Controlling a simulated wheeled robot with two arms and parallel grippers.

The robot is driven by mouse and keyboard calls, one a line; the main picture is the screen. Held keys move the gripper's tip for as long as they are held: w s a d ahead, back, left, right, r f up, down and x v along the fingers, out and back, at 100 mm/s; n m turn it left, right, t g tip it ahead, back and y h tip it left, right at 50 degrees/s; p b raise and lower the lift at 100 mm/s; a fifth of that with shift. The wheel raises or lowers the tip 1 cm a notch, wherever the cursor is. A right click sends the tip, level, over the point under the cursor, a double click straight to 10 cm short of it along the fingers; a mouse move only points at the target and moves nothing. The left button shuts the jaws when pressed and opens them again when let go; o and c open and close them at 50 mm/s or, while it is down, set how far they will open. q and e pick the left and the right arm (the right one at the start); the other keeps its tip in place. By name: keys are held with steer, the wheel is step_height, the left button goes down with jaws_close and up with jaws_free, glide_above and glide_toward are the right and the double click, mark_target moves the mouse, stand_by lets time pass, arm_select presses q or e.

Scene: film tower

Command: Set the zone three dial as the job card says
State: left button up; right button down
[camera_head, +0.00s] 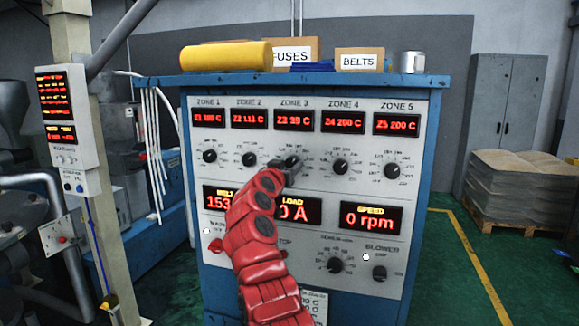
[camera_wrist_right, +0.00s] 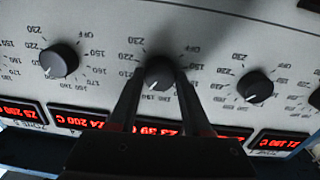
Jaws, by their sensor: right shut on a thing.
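The control cabinet's panel (camera_head: 330,190) has a row of zone dials under red displays. The zone three dial (camera_head: 293,160) is a black knob below the display (camera_head: 294,121), which reads Z3 39 C. My right gripper (camera_head: 288,172), on the red arm, is at this dial. In the right wrist view the dial (camera_wrist_right: 159,72) appears upside down between the two dark fingers (camera_wrist_right: 160,85), which are shut on it. The dial's pointer setting is hard to read. A white card (camera_head: 315,303) low on the panel is partly hidden by my arm; its text is mostly unreadable. My left gripper is not in view.
The zone two dial (camera_head: 249,159) and zone four dial (camera_head: 340,166) flank it closely. Below are the load display (camera_head: 296,211) and speed display (camera_head: 371,217). A yellow roll (camera_head: 226,56) and boxes lie on top.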

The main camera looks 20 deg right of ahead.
steer(key=shift+f+m, duration=0.1)
steer(key=shift+m, duration=1.1)
steer(key=shift+c, duration=1.7)
jaws_free()
